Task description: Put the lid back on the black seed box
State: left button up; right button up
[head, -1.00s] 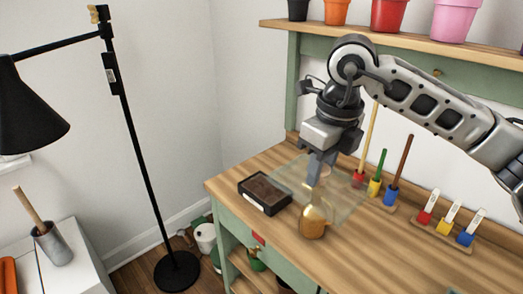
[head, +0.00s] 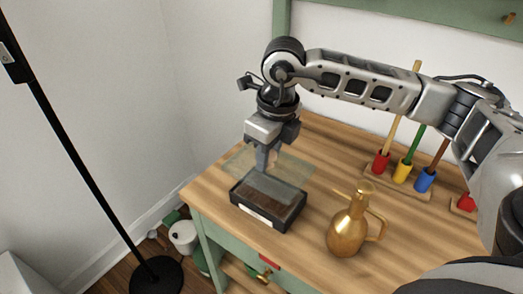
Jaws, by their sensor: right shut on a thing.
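The black seed box (head: 250,211) sits on the wooden table near its left front corner, with brown soil inside and a pale label on its front. My right gripper (head: 263,167) points down at the box's back edge and is shut on the clear lid (head: 274,187). The lid shows as a greyish see-through sheet over the back part of the box. Its edges are faint, and I cannot tell whether it touches the rim. My left gripper is not in view.
A brass watering can (head: 347,232) stands right of the box. A see-through mat (head: 296,168) lies behind the box. Coloured tools stand in a wooden rack (head: 400,184) at the back right. A black lamp pole (head: 85,180) rises from the floor at left.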

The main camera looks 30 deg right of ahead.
aim_at(269, 166)
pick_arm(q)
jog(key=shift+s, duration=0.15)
pick_arm(e)
jog(key=shift+s+r, duration=0.15)
jog(key=shift+f+b, duration=0.2)
jog(key=shift+b, duration=0.15)
notch_tip(269, 166, down, 4)
jog(key=b, duration=0.3)
jog(key=shift+b, duration=0.35)
jog(key=shift+f+b, duration=0.85)
jog(key=shift+f, duration=0.1)
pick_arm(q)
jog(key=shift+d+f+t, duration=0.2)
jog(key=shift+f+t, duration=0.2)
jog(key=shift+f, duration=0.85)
pick_arm(e)
jog(key=shift+f, duration=0.1)
pick_arm(q)
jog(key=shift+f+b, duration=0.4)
jog(key=shift+b, duration=0.05)
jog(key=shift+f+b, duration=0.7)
jog(key=shift+b, duration=0.05)
pick_arm(e)
jog(key=shift+f, duration=0.65)
